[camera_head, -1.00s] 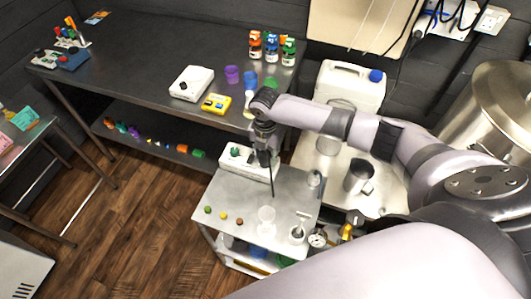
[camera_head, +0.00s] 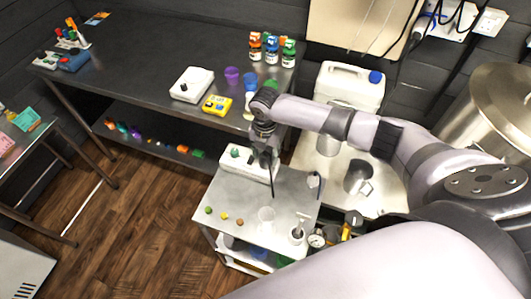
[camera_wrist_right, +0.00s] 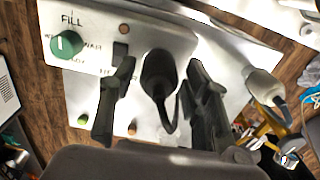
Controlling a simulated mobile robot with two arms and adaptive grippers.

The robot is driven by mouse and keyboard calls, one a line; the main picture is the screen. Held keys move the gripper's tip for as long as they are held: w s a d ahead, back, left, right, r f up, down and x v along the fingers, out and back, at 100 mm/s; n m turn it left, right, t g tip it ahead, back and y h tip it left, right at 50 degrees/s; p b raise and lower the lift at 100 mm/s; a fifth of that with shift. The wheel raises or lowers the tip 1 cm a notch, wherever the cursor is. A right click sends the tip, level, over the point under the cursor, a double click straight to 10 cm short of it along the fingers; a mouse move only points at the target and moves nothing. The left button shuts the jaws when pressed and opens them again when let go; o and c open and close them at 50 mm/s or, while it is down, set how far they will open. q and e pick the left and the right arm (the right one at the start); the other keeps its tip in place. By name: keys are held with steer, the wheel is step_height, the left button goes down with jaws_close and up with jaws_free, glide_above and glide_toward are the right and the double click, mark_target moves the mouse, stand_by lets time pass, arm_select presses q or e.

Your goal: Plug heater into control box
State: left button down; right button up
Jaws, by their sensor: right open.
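The control box is a white box (camera_head: 236,161) with a green knob, standing at the back of the small metal cart. In the right wrist view the control box (camera_wrist_right: 120,28) shows the word FILL, the knob and a dark switch. A black plug (camera_wrist_right: 158,72) with a black cable, likely the heater's, is at the box's face. I cannot tell whether it is fully seated. My right gripper (camera_head: 265,152) is over the box. In the wrist view its fingers (camera_wrist_right: 160,78) are open, one on each side of the plug, with visible gaps. My left gripper is not in view.
A metal mug (camera_head: 357,178) and a white jerrycan (camera_head: 349,88) stand at right. The dark bench (camera_head: 140,60) behind carries a white scale (camera_head: 192,84) and bottles.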

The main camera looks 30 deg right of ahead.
mark_target(266, 153)
steer(key=shift+r+p, duration=1.8)
steer(key=shift+r, duration=0.45)
steer(key=shift+r+p, duration=0.55)
steer(key=shift+r, duration=1.9)
steer(key=shift+a+f, duration=0.1)
